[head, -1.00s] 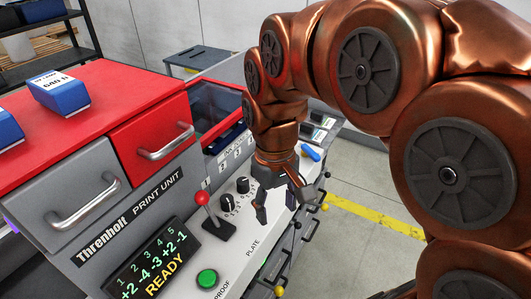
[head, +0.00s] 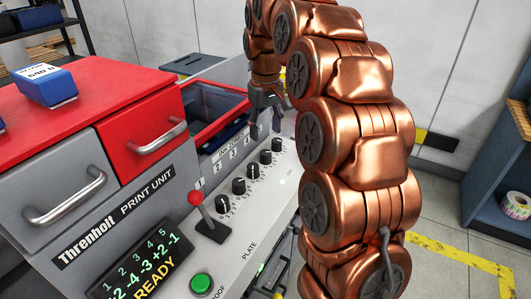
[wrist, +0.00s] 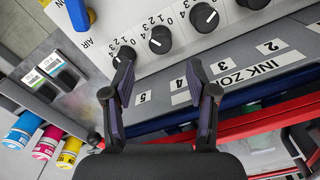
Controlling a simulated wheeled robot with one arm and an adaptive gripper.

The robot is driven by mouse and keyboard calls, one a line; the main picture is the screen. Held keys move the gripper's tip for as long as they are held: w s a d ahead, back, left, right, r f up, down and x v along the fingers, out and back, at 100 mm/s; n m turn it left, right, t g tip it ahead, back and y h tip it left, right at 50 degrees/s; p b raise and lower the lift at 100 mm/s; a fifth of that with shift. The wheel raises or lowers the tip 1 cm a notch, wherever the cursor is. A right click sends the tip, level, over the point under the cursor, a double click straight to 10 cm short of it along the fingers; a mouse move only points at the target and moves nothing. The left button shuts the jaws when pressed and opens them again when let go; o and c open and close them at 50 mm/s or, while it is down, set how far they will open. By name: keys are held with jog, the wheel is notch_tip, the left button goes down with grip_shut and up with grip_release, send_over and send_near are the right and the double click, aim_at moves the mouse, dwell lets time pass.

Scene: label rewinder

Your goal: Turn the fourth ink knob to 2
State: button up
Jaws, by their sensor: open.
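The fourth ink knob (head: 265,158) is black and round, second from the far end of the knob row on the sloped grey panel. In the wrist view the fourth knob (wrist: 159,41) lies just beyond and between my fingertips, with a digit scale beside it; its exact setting is too small to tell. My gripper (wrist: 158,58) is open and empty, its left finger overlapping the fifth knob (wrist: 124,53). In the head view my gripper (head: 266,124) hangs at the far end of the row. The display (head: 140,267) shows +2 under 4.
The third knob (wrist: 205,17) is beside the right finger. A red-handled lever (head: 202,212) and green button (head: 201,283) stand nearer on the panel. The open red-rimmed bin (head: 210,115) lies behind the knobs. Ink bottles (wrist: 45,142) show at the wrist view's left.

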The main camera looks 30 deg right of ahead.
aim_at(266, 151)
jog(key=shift+f+p, duration=1.3)
jog(key=shift+f, duration=2.5)
jog(key=shift+c, duration=0.2)
grip_shut()
jog(key=shift+f+b, duration=0.1)
jog(key=shift+b, duration=0.3)
jog(key=shift+f+m+b, duration=0.15)
jog(key=shift+m+b, duration=0.85)
jog(key=shift+b, duration=0.15)
jog(key=shift+r+m+b, duration=0.2)
jog(key=shift+m+b, duration=1.4)
jog(key=shift+m, duration=0.2)
jog(key=shift+r, duration=0.1)
